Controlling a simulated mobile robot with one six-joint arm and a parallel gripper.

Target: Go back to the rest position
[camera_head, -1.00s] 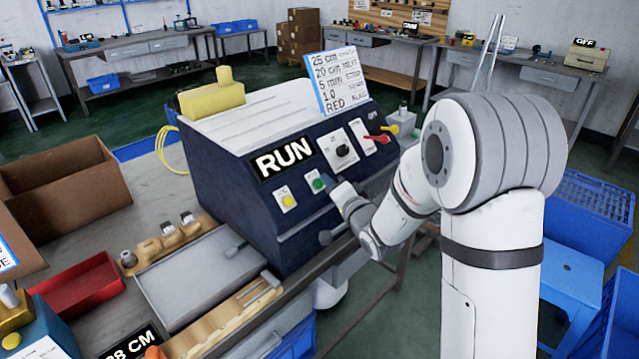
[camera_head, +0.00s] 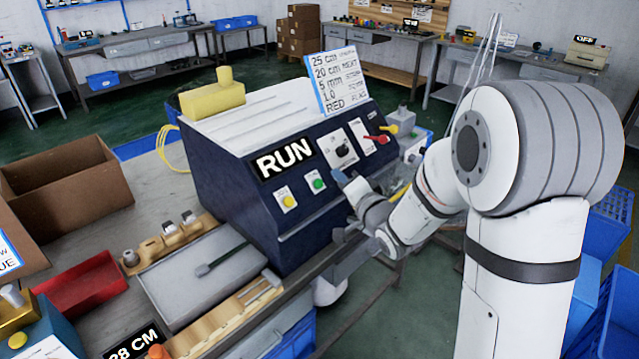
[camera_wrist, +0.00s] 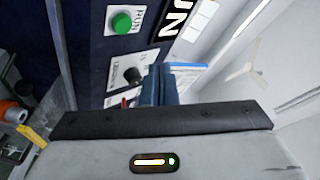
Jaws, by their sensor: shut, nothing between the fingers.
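My gripper (camera_head: 340,179) is at the front of the dark blue machine (camera_head: 232,213), a little right of its green button (camera_head: 318,184). Its blue fingers are shut and hold nothing. In the wrist view, the shut fingers (camera_wrist: 160,84) point toward the machine's panel. The green button (camera_wrist: 122,22) is at the upper left there, with a black knob (camera_wrist: 133,75) beside the fingers. The fingers look apart from the button. The machine's display (camera_head: 285,158) reads RUN.
A red lever (camera_head: 376,139) and a yellow lever (camera_head: 388,129) stick out at the panel's right. Blue crates (camera_head: 606,250) stand at lower right.

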